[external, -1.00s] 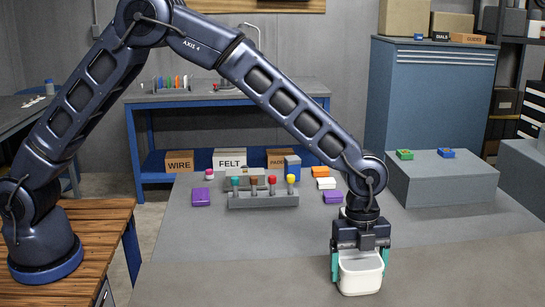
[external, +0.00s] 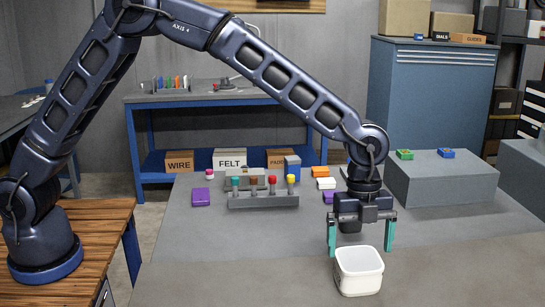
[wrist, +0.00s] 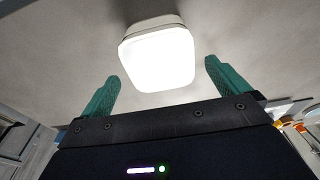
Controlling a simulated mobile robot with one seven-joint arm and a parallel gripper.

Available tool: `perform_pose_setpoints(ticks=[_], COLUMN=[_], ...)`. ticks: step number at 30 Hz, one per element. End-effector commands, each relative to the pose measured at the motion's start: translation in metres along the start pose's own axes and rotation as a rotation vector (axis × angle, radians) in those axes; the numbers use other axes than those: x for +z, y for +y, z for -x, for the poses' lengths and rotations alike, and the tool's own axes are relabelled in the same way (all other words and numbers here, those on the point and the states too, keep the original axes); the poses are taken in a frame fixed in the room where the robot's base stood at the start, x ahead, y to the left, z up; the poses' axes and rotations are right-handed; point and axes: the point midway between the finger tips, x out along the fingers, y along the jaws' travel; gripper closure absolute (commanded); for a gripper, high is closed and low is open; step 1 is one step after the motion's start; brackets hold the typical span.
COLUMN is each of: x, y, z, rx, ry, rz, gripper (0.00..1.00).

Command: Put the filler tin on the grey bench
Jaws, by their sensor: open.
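A white, open-topped, square tub with rounded corners (external: 358,272), which I take as the filler tin, stands upright on the grey bench (external: 230,272) near its front edge. It shows no readable label. My gripper (external: 361,240) is open and empty, its two teal fingers pointing down. It is above and slightly behind the tub, with the fingers clear of it. In the wrist view the tub (wrist: 158,60) looks bright white beyond the spread fingers (wrist: 163,85), touching neither.
A grey holder with coloured-top pegs (external: 263,198) stands behind to the left. A raised grey block (external: 440,180) stands at right. The bench left of the tub is clear.

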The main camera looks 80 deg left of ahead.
Motion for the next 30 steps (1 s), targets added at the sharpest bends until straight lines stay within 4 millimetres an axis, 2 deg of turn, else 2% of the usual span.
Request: perform_pose_setpoints(ticks=[3, 6, 17, 23, 30], x=[0.0, 0.0, 0.001, 0.012, 0.032], y=[0.0, 0.0, 0.006, 0.04, 0.1], z=[0.024, 0.039, 0.071, 0.117, 0.178], rx=[-0.002, -0.002, -0.006, -0.044, -0.103], ry=[0.001, 0.001, -0.003, -0.019, -0.036], rz=[-0.001, 0.0, 0.017, 0.129, 0.317], gripper=[0.0, 0.0, 0.0, 0.0, 0.0])
